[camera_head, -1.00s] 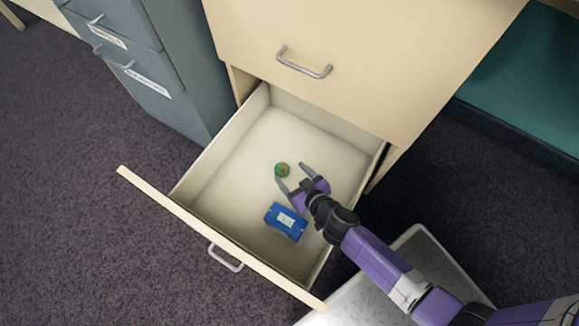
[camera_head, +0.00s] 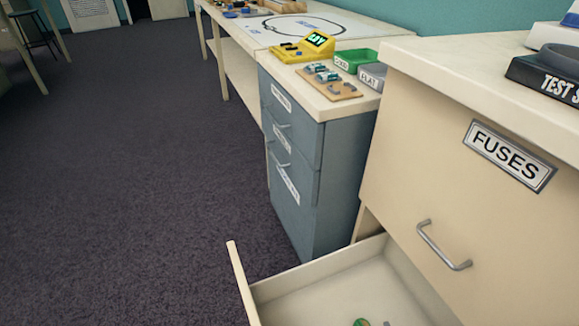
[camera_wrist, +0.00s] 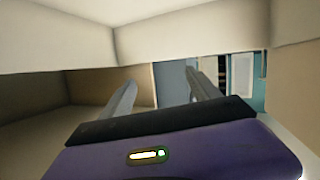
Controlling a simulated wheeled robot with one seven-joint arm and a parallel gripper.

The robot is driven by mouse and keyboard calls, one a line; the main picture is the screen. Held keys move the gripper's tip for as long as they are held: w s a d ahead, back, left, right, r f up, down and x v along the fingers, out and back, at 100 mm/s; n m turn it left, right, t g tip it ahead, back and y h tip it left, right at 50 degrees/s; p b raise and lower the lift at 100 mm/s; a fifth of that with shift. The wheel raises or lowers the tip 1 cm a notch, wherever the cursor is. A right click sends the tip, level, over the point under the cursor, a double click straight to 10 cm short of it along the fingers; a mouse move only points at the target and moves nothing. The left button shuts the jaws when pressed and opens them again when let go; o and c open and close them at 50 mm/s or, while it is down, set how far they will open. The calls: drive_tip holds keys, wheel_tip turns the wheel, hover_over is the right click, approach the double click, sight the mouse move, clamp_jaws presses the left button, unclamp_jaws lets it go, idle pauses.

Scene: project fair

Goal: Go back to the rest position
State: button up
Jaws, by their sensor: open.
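My gripper (camera_wrist: 163,90) shows in the wrist view with its two grey fingers apart and nothing between them. Pale panels surround it there; they look like the cabinet and drawer, but I cannot tell exactly how close they are. The open drawer (camera_head: 310,277) shows at the bottom of the head view, cut off by the frame edge. A small green and orange round thing (camera_head: 361,322) is just visible inside it. A small grey tip beside it may be a finger of mine. The rest of my arm is outside the head view.
The cream cabinet (camera_head: 440,185) labelled FUSES stands above the drawer. A blue-grey drawer cabinet (camera_head: 335,165) stands left of it, with a yellow device (camera_head: 300,48) and trays on top. Dark carpet (camera_head: 130,180) is clear to the left.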

drive_tip(key=s+r+m, duration=0.2)
drive_tip(key=s+r, duration=2)
drive_tip(key=s, duration=0.1)
wheel_tip(320, 180, up, 37)
drive_tip(key=p, duration=3.6)
drive_tip(key=shift+s+d+f+h+p, duration=0.2)
drive_tip(key=shift+s+h+p, duration=0.1)
drive_tip(key=shift+h, duration=0.1)
